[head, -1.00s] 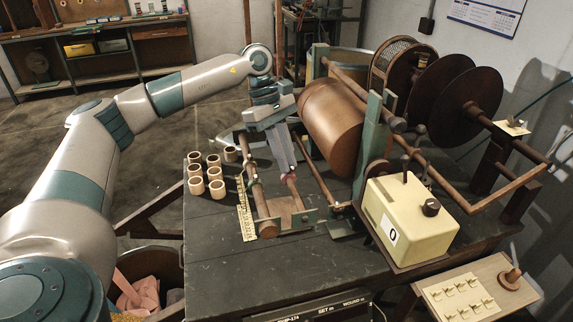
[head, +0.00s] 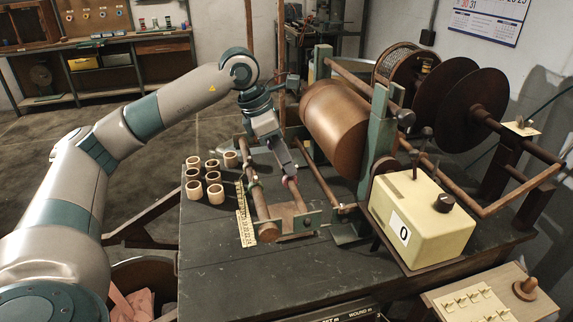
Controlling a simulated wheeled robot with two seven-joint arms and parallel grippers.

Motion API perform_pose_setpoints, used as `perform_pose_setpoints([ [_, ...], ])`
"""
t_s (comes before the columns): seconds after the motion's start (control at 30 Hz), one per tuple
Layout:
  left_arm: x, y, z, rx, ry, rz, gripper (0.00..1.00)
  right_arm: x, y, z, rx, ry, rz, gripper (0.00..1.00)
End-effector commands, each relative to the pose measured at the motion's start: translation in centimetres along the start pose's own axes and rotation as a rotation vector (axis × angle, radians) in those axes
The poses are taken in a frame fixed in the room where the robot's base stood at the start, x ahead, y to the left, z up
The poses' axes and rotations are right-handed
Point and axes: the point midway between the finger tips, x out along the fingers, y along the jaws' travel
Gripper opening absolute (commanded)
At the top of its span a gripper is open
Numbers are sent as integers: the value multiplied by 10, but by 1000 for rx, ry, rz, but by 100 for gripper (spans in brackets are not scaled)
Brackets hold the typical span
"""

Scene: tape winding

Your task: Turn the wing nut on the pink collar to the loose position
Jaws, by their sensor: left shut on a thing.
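My right gripper is out of view.
Several small cream and brown rings (head: 208,178) stand left of the frame, beside a yellow scale (head: 245,214). A copper-brown drum (head: 337,113) and a cream box marked 0 (head: 421,222) stand to the right. The bench's front left is clear.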

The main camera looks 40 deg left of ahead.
Motion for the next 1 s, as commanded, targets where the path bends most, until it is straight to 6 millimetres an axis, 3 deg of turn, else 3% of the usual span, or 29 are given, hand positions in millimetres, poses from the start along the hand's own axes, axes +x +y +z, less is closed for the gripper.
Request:
perform_pose_setpoints([
  [0.7, 1, -1, 0, -94, 1, 37, 0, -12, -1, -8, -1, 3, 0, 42],
  [0.73, 1, -1, 0, -94, 1, 37, 19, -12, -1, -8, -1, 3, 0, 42],
  [0.77, 1, -1, 0, -94, 1, 37, 26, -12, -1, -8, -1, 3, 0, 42],
  [1.0, 0, -1, 0, -94, 1, 38, 29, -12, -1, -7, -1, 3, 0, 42],
])
